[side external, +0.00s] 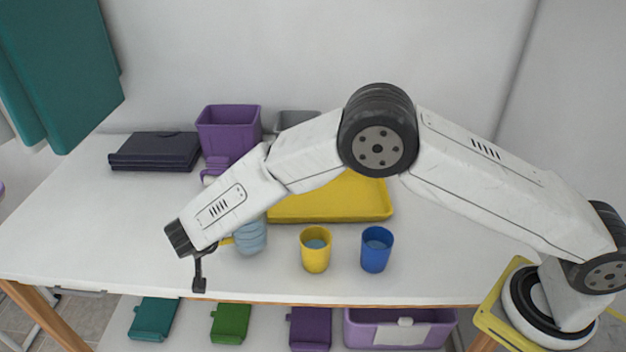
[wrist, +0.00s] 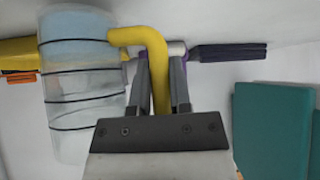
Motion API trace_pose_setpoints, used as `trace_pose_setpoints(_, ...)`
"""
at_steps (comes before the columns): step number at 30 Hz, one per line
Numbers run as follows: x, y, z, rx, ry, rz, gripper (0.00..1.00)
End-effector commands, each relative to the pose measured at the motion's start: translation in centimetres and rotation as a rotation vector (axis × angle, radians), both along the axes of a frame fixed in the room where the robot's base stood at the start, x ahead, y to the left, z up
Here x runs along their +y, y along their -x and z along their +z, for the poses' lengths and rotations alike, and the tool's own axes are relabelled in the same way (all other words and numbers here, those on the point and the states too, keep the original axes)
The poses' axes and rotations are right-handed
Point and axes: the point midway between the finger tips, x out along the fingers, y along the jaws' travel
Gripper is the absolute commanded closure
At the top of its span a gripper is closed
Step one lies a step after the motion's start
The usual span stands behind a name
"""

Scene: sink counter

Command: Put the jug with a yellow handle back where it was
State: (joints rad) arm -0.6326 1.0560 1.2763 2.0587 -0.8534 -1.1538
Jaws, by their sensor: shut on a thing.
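The jug (side external: 252,238) is pale blue and translucent, with thin dark rings. It looks upright near the front of the white counter, left of the yellow cup. In the wrist view the jug (wrist: 80,90) fills the left side, and its bent yellow handle (wrist: 150,38) reaches in between my fingers. My gripper (wrist: 160,62) is shut on that handle. In the side view my forearm hides part of the jug and most of my fingers. I cannot tell whether the jug's base touches the counter.
A yellow cup (side external: 315,251) and a blue cup (side external: 376,250), both holding liquid, stand right of the jug. The counter's left part is clear.

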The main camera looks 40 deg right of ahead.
Motion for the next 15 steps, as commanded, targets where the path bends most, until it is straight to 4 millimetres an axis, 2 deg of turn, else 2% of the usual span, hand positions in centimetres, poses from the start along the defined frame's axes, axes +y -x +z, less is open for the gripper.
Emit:
trace_pose_setpoints(6, 0.0, 0.0, -1.8, -0.001, 0.000, 0.002, 1.00)
trace_pose_setpoints(15, 0.1, 0.0, -1.9, -0.002, -0.001, 0.001, 1.00)
